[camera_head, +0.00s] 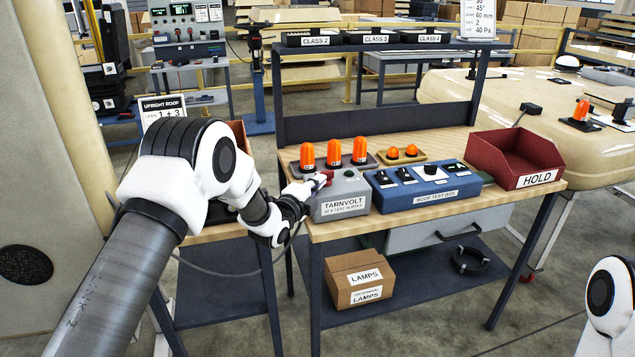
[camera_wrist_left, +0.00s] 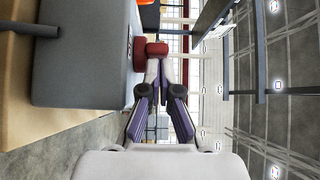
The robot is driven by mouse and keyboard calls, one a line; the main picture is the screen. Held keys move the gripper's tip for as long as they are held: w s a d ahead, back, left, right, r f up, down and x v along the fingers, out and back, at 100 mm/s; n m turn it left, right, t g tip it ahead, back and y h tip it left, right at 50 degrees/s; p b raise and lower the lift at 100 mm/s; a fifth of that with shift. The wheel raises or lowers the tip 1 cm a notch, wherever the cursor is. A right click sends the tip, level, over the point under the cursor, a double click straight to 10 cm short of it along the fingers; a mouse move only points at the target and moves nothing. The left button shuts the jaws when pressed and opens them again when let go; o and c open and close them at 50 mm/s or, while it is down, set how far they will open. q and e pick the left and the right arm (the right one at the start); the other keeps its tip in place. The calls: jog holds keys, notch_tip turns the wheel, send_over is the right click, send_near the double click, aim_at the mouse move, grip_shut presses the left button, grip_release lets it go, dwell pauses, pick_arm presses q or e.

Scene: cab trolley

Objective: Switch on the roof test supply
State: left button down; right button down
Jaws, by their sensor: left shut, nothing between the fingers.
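The grey supply box (camera_head: 343,208), labelled TARNVOLT and 12 V test supply, stands at the front left of the bench top. In the left wrist view the red part (camera_wrist_left: 157,49) sticks out from the grey box (camera_wrist_left: 85,55), just ahead of my left gripper (camera_wrist_left: 158,72). The fingers are together with nothing between them; whether they touch the red part I cannot tell. My right gripper is out of view.
A blue roof test box (camera_head: 424,190) stands right of the supply. Orange beacons (camera_head: 333,152) and a tray of small orange lamps (camera_head: 402,154) stand behind. A red HOLD bin (camera_head: 516,157) is at the right end. A LAMPS carton (camera_head: 359,276) sits on the lower shelf.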

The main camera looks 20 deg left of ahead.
pick_arm(q)
jog(key=shift+a, duration=0.1)
jog(key=m+h+b, duration=0.1)
jog(key=a+m+g+h+b, duration=0.1)
jog(key=h, duration=0.1)
jog(key=shift+w+f+h, duration=0.1)
jog(key=shift+w+h, duration=0.05)
jog(key=shift+h, duration=0.15)
jog(key=shift+w+a+m+g+h+b, duration=0.15)
jog(key=shift+m+g+h+b, duration=0.2)
jog(key=shift+m+h, duration=0.35)
jog(key=shift+a+m+g+h+b, duration=0.1)
jog(key=shift+a+m+g+h, duration=0.05)
jog(key=shift+m+g+h, duration=0.55)
jog(key=shift+t, duration=0.25)
notch_tip(320, 180, up, 10)
